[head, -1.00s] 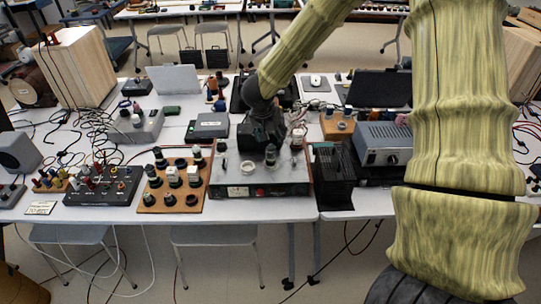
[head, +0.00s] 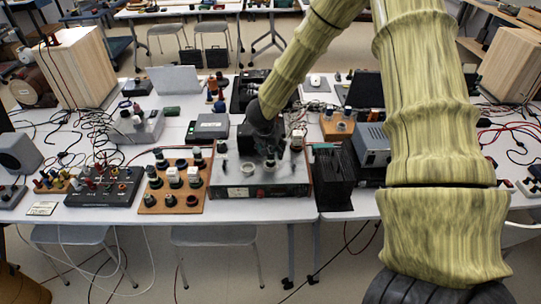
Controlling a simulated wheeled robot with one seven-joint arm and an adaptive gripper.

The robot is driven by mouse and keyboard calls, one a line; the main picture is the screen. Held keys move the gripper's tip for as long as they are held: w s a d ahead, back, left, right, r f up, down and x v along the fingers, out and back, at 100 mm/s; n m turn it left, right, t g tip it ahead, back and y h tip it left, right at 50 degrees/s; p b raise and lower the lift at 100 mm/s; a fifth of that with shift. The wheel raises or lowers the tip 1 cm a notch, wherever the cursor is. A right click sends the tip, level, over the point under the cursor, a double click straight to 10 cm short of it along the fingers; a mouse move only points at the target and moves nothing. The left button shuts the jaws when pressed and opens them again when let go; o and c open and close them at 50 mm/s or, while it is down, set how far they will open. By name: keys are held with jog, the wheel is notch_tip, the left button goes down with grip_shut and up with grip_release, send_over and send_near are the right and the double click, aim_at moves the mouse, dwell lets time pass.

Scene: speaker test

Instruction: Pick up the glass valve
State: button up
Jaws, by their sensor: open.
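My gripper (head: 265,147) is open, pointing down over the grey metal chassis (head: 225,178) at the front middle of the table. A small upright piece (head: 269,162), which may be the glass valve, stands on the chassis right at the fingertips. The dark fingers cover part of it. I cannot tell whether they touch it. Another small upright part with a pale top (head: 297,140) stands at the right of the chassis, just beside the gripper. A round pale socket (head: 247,168) shows on the chassis top to the left of the fingers.
A wooden board with several knobs (head: 173,200) lies left of the chassis. A black finned box (head: 333,180) stands close on its right. A black box with a label (head: 208,127) sits behind. Loose cables (head: 75,125) spread over the table's left.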

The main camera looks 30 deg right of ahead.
jog(key=shift+x, duration=1.15)
jog(key=c, duration=1.1)
jog(key=shift+r, duration=0.1)
jog(key=shift+c, duration=0.2)
